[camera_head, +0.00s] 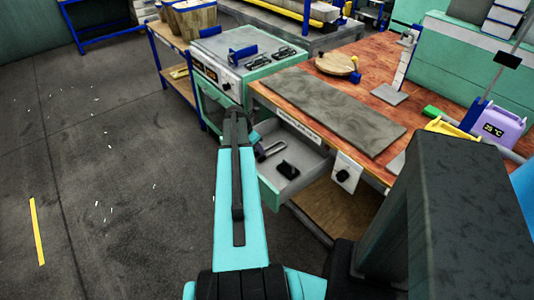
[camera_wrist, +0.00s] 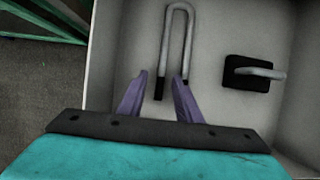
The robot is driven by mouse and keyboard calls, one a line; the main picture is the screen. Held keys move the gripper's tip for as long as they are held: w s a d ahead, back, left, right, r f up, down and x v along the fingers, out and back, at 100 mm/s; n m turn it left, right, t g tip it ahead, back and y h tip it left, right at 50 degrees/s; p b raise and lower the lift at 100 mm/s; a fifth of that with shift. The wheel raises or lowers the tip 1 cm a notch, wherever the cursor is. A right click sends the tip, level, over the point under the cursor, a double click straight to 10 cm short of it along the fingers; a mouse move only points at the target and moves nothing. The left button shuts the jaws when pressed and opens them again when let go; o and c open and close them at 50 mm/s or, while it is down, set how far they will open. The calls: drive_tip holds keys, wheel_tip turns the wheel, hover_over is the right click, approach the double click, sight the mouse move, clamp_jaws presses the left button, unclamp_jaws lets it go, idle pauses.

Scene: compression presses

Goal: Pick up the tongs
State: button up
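The tongs (camera_wrist: 178,30), a grey U-shaped metal piece with dark leg ends, lie in an open drawer (camera_wrist: 120,30). They also show in the head view (camera_head: 271,151), at the drawer's left end. My gripper (camera_wrist: 160,75) is open over the drawer, its two purple fingers pointing at the leg ends. The tongs' left leg shows between the fingers; the right leg runs behind the right fingertip. I cannot tell the height gap between fingers and tongs. In the head view my arm hides most of the gripper.
A black block with a grey metal handle (camera_wrist: 250,72) lies right of the tongs in the drawer. The drawer walls are close around. Above it is a wooden workbench (camera_head: 380,60) with a grey mat (camera_head: 335,108). A green oven-like machine (camera_head: 250,65) stands behind.

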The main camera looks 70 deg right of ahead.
drive_tip(key=shift+s+d+f, duration=0.15)
drive_tip(key=shift+d+f, duration=0.05)
drive_tip(key=shift+f, duration=0.4)
clamp_jaws()
